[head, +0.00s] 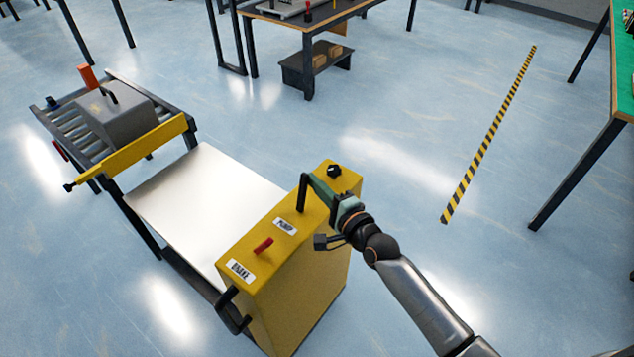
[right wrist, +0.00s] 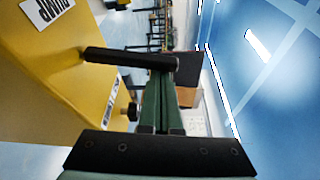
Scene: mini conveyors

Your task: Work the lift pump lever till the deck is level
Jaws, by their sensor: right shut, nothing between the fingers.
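The yellow pump cabinet (head: 305,270) stands beside the pale metal deck (head: 205,195). Its top carries a PUMP label (head: 285,227). The black pump lever (head: 303,194) rises near that label; its black bar (right wrist: 125,56) crosses in front of my green fingers in the right wrist view. My right gripper (head: 313,181) is shut and empty, its fingertips close against the lever bar; I cannot tell whether they touch. It also shows in the right wrist view (right wrist: 162,85). The deck's height against the roller conveyor (head: 72,115) is hard to judge. My left gripper is not in view.
A red lever (head: 263,246) stands by the BRAKE label (head: 240,271), and a black knob (head: 334,170) sits at the cabinet's far end. A grey case (head: 115,118) rests on the conveyor behind a yellow bar (head: 140,155). Open floor lies right of the cabinet.

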